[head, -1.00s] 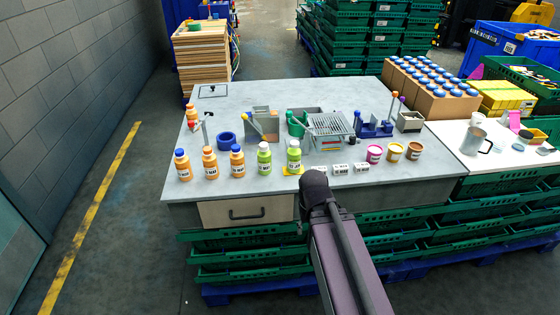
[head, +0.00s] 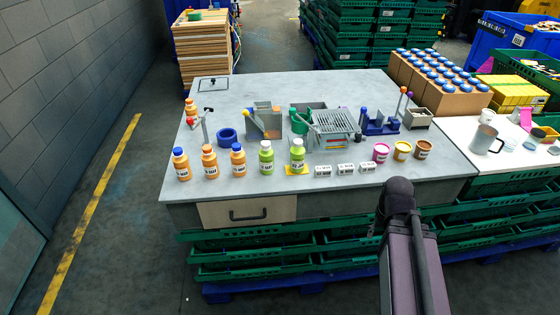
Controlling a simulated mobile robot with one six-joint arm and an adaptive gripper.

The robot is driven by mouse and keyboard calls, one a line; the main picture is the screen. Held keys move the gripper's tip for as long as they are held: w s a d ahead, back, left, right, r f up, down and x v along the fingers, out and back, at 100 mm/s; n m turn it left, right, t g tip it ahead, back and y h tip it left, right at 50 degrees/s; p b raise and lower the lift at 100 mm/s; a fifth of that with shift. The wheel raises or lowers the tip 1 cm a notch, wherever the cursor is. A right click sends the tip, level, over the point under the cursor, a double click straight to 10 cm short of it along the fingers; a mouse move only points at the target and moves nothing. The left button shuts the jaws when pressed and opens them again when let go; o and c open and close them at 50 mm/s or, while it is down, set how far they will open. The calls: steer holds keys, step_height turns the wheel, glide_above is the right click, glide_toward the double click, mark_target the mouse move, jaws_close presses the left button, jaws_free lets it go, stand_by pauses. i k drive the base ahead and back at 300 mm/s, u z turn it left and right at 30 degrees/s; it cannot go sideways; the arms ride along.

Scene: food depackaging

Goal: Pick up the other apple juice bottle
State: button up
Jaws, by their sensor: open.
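Two green bottles with pale labels, which look like the apple juice bottles, stand upright near the front of the grey table (head: 330,90). The left green bottle (head: 266,158) stands on the bare table top. The label print is too small to read. My dark arm reaches up from the bottom right to the table's front edge, right of both bottles. My gripper itself does not show.
Orange bottles (head: 210,162) stand left of the green ones. Small white boxes (head: 345,169) and round tubs (head: 402,151) stand to the right. Behind are a blue ring (head: 227,136), a grey rack (head: 335,124) and a green jug (head: 300,120). The table's back left is mostly clear.

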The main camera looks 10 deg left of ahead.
mark_target(266, 158)
steer(key=z, duration=0.2)
steer(key=k, duration=1.05)
steer(key=u, duration=0.8)
steer(key=i, duration=1)
